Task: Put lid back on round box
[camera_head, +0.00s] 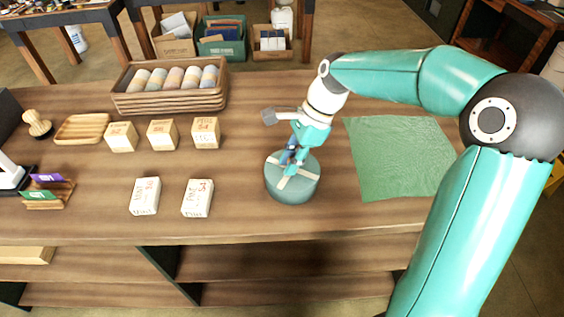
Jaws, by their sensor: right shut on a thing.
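The round box (291,190) is a teal-green cylinder standing upright on the wooden table, right of the middle. Its top, the lid (308,163), is teal with a pale band across it. The lid looks to be on or just above the box; the frame does not show clearly whether it is fully seated. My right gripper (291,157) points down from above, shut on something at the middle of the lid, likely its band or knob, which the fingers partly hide. My left gripper is not in view.
A green mat (400,155) lies flat to the right. Two white boxes (197,198) and three cream boxes (163,135) stand to the left. A wooden crate of rolls (170,101) stands behind them. The table's front edge (250,236) runs close below the round box.

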